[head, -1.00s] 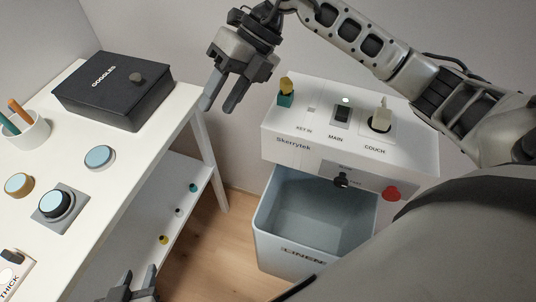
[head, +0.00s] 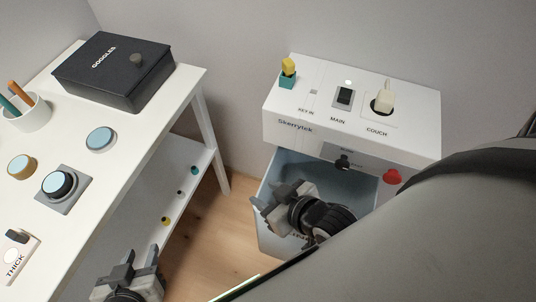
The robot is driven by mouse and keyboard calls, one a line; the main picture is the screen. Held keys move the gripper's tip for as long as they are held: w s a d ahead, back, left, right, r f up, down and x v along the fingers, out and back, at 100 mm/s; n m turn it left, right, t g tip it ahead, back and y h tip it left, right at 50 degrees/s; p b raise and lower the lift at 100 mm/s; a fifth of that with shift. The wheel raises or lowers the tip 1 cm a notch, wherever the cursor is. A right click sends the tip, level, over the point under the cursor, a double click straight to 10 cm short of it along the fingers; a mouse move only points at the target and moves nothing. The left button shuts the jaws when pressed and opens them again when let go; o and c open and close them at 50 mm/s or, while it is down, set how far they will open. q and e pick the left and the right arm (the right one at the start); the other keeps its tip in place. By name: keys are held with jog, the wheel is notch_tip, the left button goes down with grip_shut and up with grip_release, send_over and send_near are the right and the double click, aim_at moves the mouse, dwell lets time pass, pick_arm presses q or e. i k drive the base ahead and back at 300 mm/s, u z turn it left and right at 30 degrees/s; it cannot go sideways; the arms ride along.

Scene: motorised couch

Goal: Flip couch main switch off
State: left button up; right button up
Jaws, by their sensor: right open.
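The MAIN switch (head: 344,97) is a black rocker on the sloped top of the white Skerrytek box (head: 290,108), with a small bright light (head: 348,82) just behind it. Which way the rocker is tipped is too small to tell. My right gripper (head: 264,212) is open and empty, low in front of the box, over the bin and well below the switch. My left gripper (head: 140,262) is at the bottom left, beside the white table, with its fingers apart and nothing between them.
Beside the switch are a COUCH plug (head: 384,99) and a yellow and teal key (head: 288,72). The front has a black knob (head: 342,162) and a red button (head: 392,177). Below stands the LINEN bin (head: 275,175). The table (head: 130,140) at left holds a black GOGGLES box (head: 115,75).

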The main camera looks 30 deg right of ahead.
aim_at(344, 95)
jog(key=u, duration=0.25)
jog(key=k, duration=0.8)
jog(key=z, duration=1.55)
jog(key=i, duration=0.5)
